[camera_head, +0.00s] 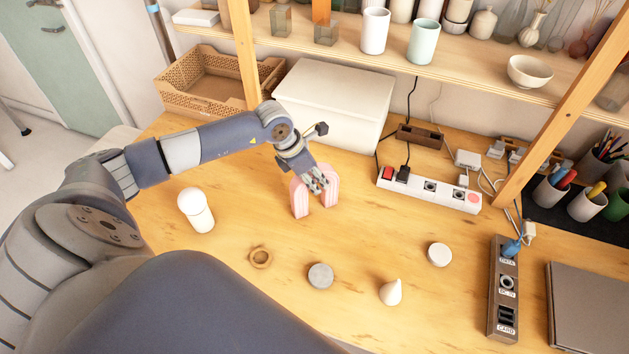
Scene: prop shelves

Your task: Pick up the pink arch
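The pink arch (300,199) stands upright on the wooden table, near the middle of the head view. It is pale pink with striped sides, and its two legs show. My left gripper (316,181) reaches down from the upper left and is at the top of the arch, hiding much of that top. The fingers are small and overlap the arch, so I cannot tell whether they are open or closed on it. My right gripper is not in view.
A white box (333,105) is behind the gripper. A power strip (430,190) lies right of the arch.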

